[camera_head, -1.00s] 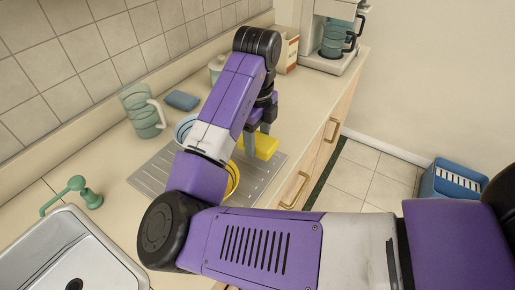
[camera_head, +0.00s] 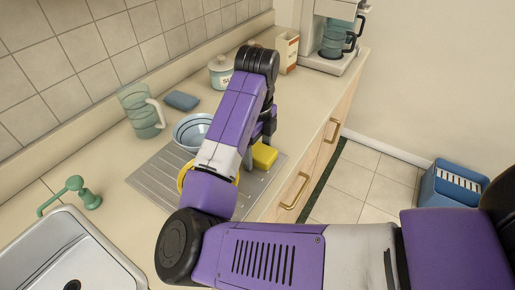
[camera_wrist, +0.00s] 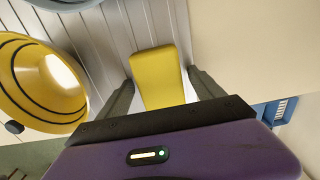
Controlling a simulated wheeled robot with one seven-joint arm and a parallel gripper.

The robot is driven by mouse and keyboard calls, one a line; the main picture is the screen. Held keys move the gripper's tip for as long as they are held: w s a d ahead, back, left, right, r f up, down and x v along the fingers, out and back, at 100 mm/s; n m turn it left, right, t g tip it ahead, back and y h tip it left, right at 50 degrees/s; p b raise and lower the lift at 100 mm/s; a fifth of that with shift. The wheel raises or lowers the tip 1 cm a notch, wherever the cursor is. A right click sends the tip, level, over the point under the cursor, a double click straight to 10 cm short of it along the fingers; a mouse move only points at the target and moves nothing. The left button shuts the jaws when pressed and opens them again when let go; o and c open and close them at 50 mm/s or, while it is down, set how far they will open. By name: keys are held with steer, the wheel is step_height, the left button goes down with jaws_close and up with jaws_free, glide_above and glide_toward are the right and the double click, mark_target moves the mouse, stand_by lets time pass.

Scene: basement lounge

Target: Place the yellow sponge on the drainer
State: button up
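The yellow sponge (camera_head: 264,157) is at the right end of the grey ridged drainer (camera_head: 152,181), partly hidden by my arm in the head view. In the wrist view the sponge (camera_wrist: 158,76) lies over the ridged drainer surface (camera_wrist: 120,35), between my two fingers. My gripper (camera_wrist: 161,75) is open, with a narrow gap visible on each side of the sponge. I cannot tell whether the sponge's whole underside touches the drainer. In the head view my gripper (camera_head: 252,152) is mostly hidden behind my wrist.
A yellow bowl (camera_wrist: 18,80) and a blue-white bowl (camera_head: 188,134) stand on the drainer left of my gripper. A glass jug (camera_head: 141,112), blue sponge (camera_head: 181,100) and sugar jar (camera_head: 220,74) are behind. The sink (camera_head: 62,247) is left; the counter's front edge is close on the right.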

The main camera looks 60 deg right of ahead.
mark_target(258, 149)
step_height(258, 149, up, 12)
steer(key=p, duration=0.1)
steer(key=shift+r, duration=0.25)
stand_by(0.9)
